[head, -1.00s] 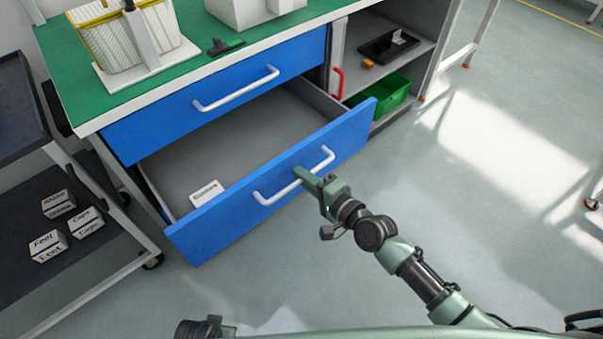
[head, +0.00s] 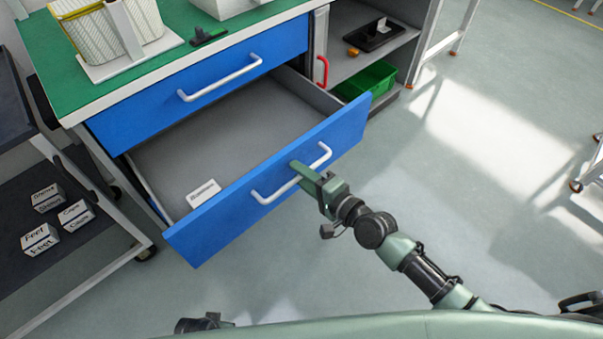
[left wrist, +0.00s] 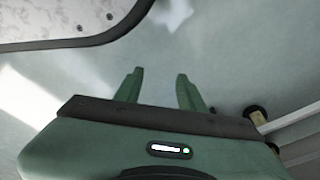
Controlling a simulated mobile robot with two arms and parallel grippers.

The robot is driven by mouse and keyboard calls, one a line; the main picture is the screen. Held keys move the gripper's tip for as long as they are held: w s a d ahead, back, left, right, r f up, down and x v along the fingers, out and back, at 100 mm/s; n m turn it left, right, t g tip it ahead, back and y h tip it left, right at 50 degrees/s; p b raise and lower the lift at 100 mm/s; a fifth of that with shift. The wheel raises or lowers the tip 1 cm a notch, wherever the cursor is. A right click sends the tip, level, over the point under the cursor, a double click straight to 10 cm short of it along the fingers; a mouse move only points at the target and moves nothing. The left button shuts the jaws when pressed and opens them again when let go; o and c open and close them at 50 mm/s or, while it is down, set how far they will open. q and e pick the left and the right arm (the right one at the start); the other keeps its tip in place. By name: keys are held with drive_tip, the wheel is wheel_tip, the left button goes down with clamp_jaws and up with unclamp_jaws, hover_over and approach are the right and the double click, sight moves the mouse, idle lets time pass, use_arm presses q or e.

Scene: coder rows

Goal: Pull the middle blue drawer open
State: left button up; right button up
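The open blue drawer (head: 222,228) stands well out from the bench, below a closed blue drawer (head: 150,108). Any drawer beneath it is hidden. Its pale bar handle (head: 272,196) runs along the front. My right gripper (head: 306,174) is at the right part of this handle, with its fingers closed on the bar; the far finger is partly hidden. My left gripper (left wrist: 158,88) shows in the left wrist view, fingers apart and empty above the floor. In the drawer lies a small white labelled block (head: 203,193).
A dark cart (head: 20,265) with several labelled white boxes stands at the left, close to the drawer's left side. A green bin (head: 372,80) sits on the low shelf at the right.

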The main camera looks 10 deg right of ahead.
use_arm(q)
drive_tip(key=shift+r, duration=0.1)
use_arm(e)
drive_tip(key=shift+s+d, duration=0.15)
drive_tip(key=shift+s, duration=0.1)
use_arm(q)
drive_tip(key=shift+s+f, duration=0.5)
drive_tip(key=shift+f, duration=0.2)
use_arm(e)
drive_tip(key=v, duration=0.7)
drive_tip(key=shift+s+d, duration=0.1)
